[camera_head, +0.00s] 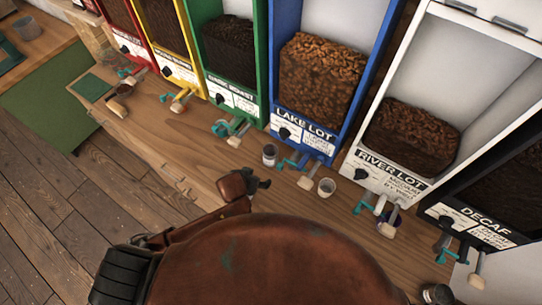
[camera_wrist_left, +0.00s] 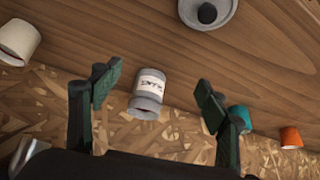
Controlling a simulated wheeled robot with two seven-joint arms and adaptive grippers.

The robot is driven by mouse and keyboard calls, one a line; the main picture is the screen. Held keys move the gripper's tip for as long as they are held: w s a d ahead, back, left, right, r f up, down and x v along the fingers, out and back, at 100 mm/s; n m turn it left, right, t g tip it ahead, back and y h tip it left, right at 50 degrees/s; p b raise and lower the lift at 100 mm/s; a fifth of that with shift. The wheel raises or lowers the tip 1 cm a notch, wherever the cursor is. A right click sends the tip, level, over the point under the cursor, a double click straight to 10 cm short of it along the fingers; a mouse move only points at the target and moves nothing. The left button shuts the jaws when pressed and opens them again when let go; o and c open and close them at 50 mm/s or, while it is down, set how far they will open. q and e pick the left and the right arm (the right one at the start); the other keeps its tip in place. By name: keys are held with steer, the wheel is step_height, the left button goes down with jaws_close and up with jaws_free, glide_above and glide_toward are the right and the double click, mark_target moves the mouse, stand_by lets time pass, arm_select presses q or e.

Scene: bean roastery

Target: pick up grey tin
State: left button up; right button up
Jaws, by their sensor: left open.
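The grey tin (camera_head: 269,155) stands on the wooden counter below the blue LAKE LOT bin in the head view. In the left wrist view the grey tin (camera_wrist_left: 148,95), with a white label, lies between the two spread fingers of my left gripper (camera_wrist_left: 157,97), nearer the left finger. Clear gaps show on both sides, so the fingers do not appear to touch it. In the head view my left gripper (camera_head: 258,184) is just in front of the tin, partly hidden by my brown arm. My right gripper is not in view.
A teal object (camera_wrist_left: 238,118) and an orange cup (camera_wrist_left: 290,137) are beyond the right finger. Bean bins with handles line the counter's back.

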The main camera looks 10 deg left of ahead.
arm_select(q)
steer(key=w, duration=0.1)
steer(key=p, duration=0.2)
glide_toward(273, 152)
steer(key=x, duration=0.4)
steer(key=shift+d+f, duration=0.1)
steer(key=shift+f, duration=0.25)
steer(key=c, duration=1.3)
